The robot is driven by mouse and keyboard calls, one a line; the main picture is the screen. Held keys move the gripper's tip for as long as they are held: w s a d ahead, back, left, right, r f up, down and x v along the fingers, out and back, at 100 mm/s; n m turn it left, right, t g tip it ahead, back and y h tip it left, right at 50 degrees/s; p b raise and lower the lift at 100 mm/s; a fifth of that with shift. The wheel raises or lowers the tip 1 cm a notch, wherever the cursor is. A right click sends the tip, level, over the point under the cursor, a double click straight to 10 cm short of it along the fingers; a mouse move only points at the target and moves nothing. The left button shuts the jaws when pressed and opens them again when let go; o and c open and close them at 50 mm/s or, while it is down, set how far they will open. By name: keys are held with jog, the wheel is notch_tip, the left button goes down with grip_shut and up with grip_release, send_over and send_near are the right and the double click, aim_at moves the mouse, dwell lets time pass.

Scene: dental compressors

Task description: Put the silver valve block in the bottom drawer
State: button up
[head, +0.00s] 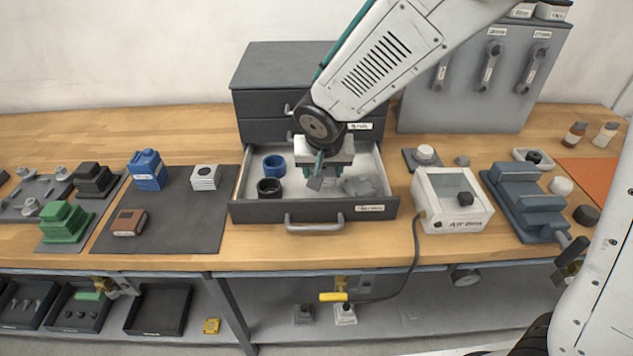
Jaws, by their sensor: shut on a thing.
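The bottom drawer (355,214) of the dark grey cabinet is pulled open. My gripper (317,172) points down over the drawer's middle. It is shut on a small grey block (314,184), which looks like the silver valve block. The block is tilted and partly hidden by the fingers. It is inside the drawer's outline, and I cannot tell whether it touches the floor. A blue ring (274,165) and a black ring (269,187) lie in the drawer's left part. A light grey piece (358,186) lies in its right part.
Left of the drawer, a dark mat (185,228) holds a blue block (148,170), a pale block (205,177) and a brown block (129,222). A white box (452,200) and a blue-grey vise (525,200) stand to the right. The cabinet's upper drawers (262,107) are shut.

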jog(key=shift+f, duration=2)
jog(key=shift+f, duration=0.1)
jog(key=o, duration=0.9)
jog(key=v, duration=1.2)
jog(key=shift+d+r, duration=0.1)
jog(key=shift+r, duration=0.15)
